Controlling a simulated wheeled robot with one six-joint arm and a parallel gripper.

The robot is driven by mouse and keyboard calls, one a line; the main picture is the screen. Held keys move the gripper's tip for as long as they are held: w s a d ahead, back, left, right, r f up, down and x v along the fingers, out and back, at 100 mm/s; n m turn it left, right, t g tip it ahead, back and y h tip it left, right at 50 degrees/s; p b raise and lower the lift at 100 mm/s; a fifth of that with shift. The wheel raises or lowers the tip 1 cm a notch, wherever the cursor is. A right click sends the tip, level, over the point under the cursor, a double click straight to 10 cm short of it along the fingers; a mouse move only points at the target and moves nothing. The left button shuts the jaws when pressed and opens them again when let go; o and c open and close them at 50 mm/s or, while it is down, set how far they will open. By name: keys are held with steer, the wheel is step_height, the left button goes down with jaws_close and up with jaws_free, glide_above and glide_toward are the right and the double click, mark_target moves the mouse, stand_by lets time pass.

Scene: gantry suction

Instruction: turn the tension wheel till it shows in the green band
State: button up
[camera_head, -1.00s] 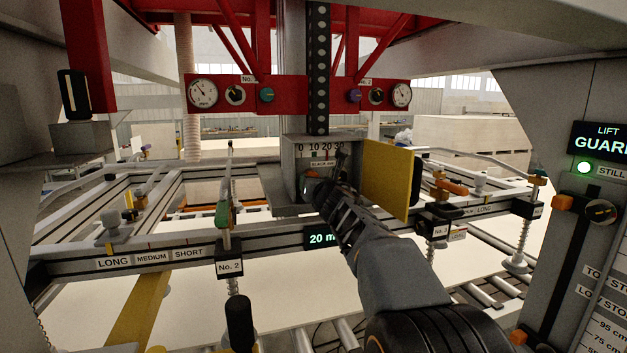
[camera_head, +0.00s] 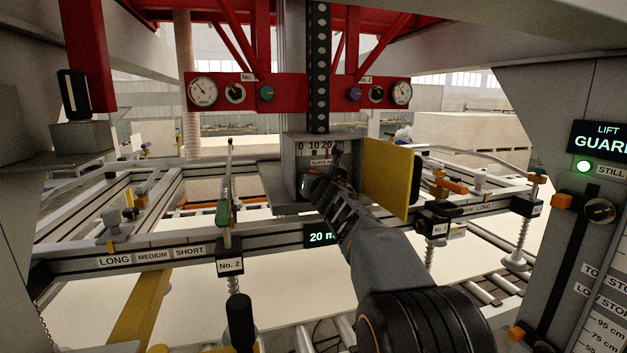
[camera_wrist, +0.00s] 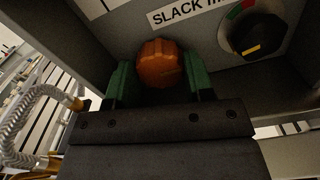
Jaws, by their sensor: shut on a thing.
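In the head view my gripper (camera_head: 316,188) reaches the lower front of the grey box (camera_head: 310,150), and the wheel is hidden there.
A yellow panel (camera_head: 386,178) stands close right of my gripper. A display (camera_head: 320,237) reading "20" is partly behind my arm. A crossbar (camera_head: 150,258) with a No. 2 lever lies below left. The lift post (camera_head: 550,200) with a green STILL lamp stands right.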

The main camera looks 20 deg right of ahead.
steer(key=m, duration=0.4)
steer(key=m+p, duration=0.1)
steer(key=m, duration=0.2)
steer(key=shift+m, duration=0.4)
steer(key=m+p, duration=0.1)
steer(key=m, duration=0.3)
steer(key=shift+f+m+p, duration=0.1)
steer(key=shift+m+p, duration=0.2)
steer(key=shift+m, duration=1.8)
steer(key=o, duration=0.6)
steer(key=shift+o, duration=0.2)
